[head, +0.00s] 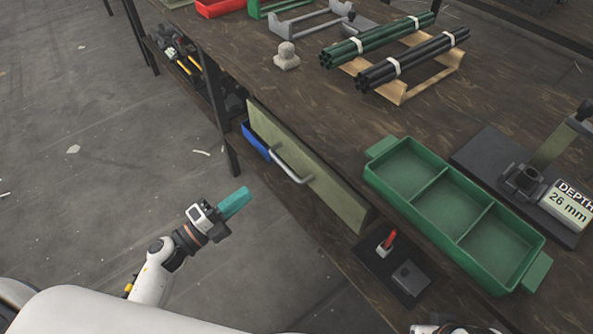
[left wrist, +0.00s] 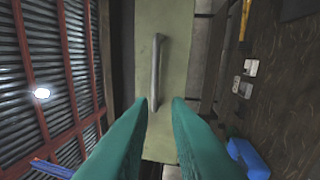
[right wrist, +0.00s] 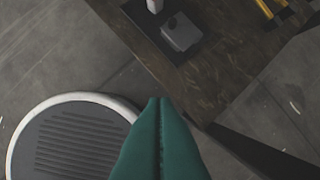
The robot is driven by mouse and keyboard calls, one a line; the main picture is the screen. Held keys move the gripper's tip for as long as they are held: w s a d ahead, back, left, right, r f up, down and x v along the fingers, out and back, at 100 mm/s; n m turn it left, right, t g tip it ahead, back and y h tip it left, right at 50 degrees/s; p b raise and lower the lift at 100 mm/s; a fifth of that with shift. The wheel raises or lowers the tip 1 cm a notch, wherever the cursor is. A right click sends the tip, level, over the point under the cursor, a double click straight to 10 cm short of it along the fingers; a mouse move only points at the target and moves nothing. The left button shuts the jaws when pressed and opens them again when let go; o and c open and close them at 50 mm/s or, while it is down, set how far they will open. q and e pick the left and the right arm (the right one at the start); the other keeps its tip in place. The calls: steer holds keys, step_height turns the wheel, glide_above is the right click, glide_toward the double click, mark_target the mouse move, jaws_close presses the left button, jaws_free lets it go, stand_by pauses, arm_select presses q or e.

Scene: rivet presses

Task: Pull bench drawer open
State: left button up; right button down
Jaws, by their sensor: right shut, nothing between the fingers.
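The bench drawer shows as a pale green front panel (head: 335,190) under the bench top, with a grey bar handle (head: 291,166). In the left wrist view the panel (left wrist: 178,70) lies ahead, and the handle (left wrist: 156,72) runs lengthwise beyond the fingertips. My left gripper (head: 236,202) has teal fingers and is to the left of the handle, apart from it. Its fingers stand apart and empty in the left wrist view (left wrist: 162,104). My right gripper (right wrist: 159,102) is shut with nothing in it, over the floor near the bench edge. I cannot tell how far out the drawer is.
A green three-part tray (head: 440,205) sits at the bench's front edge. A dark plate with a red-tipped piece (head: 388,242) lies near the front corner. Bundled tubes (head: 385,40) rest on a wooden rack. A blue bin (head: 256,141) shows by the panel's left end.

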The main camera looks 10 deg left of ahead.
mark_target(284, 164)
arm_select(q)
steer(key=shift+m+h, duration=0.3)
steer(key=shift+m, duration=0.2)
steer(key=x, duration=1.2)
steer(key=shift+d+r, duration=0.2)
steer(key=shift+d, duration=0.2)
steer(key=shift+c, duration=0.2)
jaws_close()
